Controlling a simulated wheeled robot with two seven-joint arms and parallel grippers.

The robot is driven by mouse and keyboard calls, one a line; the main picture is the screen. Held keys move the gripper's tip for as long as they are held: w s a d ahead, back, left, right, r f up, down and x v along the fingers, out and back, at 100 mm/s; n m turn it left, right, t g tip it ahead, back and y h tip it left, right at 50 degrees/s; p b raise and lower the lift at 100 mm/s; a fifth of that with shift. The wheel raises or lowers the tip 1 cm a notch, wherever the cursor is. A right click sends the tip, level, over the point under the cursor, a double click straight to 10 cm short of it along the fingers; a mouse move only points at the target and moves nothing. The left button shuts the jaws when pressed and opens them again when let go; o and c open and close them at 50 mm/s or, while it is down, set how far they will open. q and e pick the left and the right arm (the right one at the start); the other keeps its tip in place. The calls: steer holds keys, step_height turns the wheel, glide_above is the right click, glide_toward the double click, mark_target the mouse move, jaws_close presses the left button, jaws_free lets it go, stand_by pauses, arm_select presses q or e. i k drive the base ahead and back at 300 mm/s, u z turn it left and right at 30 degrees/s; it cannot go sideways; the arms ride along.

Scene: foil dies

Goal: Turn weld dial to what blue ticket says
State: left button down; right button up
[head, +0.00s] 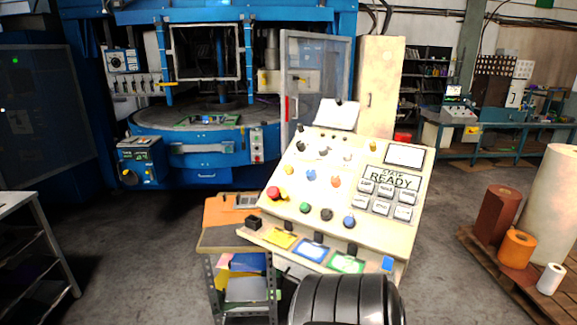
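A cream sloped control console (275,221) stands in front of me. A blue-edged ticket (310,248) lies along its lower edge, between a yellow ticket (280,238) and a green ticket (346,262). The writing on the blue ticket is too small to read. Several knobs and buttons sit on the console face, among them a blue knob (311,175), an orange knob (336,182) and a dark knob (326,214). I cannot tell which control is the weld dial, nor its setting. Neither gripper is in view.
A display (391,180) on the console reads READY above several grey keys. A red button (273,193) sits at its left. A blue machine (185,139) stands behind. A small shelf cart (216,239) adjoins the console's left side. A pallet (497,265) with rolls is at right.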

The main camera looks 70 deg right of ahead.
mark_target(287, 168)
steer(key=z, duration=0.6)
steer(key=i, duration=0.8)
steer(key=z, duration=0.9)
